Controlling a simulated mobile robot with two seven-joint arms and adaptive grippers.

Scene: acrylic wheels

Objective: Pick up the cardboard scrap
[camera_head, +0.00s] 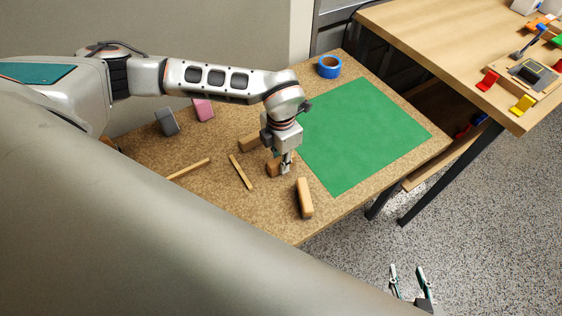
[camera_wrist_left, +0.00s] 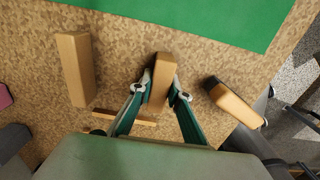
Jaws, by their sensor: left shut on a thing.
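My left gripper (camera_head: 286,165) is low over the cork-coloured table, shut on a brown block-shaped piece (camera_head: 273,168). In the left wrist view the fingers (camera_wrist_left: 160,93) press on both sides of this piece (camera_wrist_left: 161,75). I cannot tell whether it touches the table. No flat cardboard scrap stands out; I cannot tell by looks whether the held piece is cardboard. Similar tan blocks lie on either side, one behind (camera_head: 250,143) and one nearer the front edge (camera_head: 305,198). My right gripper (camera_head: 407,272) is open and empty, over the floor at the lower right.
A green mat (camera_head: 365,135) covers the table's right part, with a blue tape roll (camera_head: 329,67) behind it. Two thin sticks (camera_head: 241,172) (camera_head: 188,170), a pink piece (camera_head: 203,110) and a grey piece (camera_head: 167,122) lie to the left. A second table (camera_head: 450,60) stands at the right.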

